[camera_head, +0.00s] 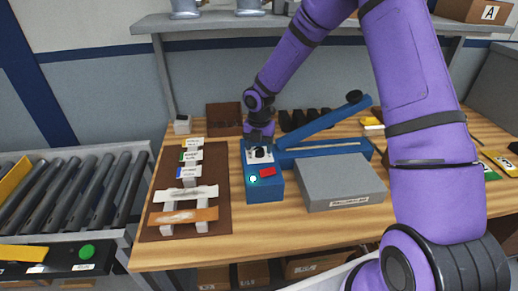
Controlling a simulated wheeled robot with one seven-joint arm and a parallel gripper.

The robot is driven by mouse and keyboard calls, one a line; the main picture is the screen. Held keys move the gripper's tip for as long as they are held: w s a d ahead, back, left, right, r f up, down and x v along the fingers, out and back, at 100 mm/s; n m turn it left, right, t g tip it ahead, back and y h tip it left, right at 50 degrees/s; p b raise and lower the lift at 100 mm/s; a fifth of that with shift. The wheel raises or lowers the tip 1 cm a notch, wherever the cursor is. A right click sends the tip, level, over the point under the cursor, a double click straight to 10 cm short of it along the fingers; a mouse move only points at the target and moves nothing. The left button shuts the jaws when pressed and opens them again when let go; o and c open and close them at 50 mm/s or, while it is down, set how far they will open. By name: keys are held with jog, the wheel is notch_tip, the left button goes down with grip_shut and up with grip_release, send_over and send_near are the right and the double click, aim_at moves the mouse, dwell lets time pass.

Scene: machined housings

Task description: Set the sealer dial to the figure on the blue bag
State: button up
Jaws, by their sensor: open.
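The blue sealer (265,190) stands mid-table, with its lever arm (325,121) raised toward the right. Its control box has a white dial plate with a dark dial (260,154), a red switch and a lit round lamp. My gripper (260,146) points down right at the dial, open; whether the fingers touch the dial I cannot tell. On the brown board (162,226) to the left lie small labelled cards; one has a blue edge (188,172). I cannot make out which item is the blue bag, and the figures are too small to read.
A grey box (340,184) stands right of the sealer. A roller conveyor (75,190) is at the left. The front table edge is clear.

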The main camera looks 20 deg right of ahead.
jog(key=shift+f, duration=0.65)
jog(key=c, duration=0.9)
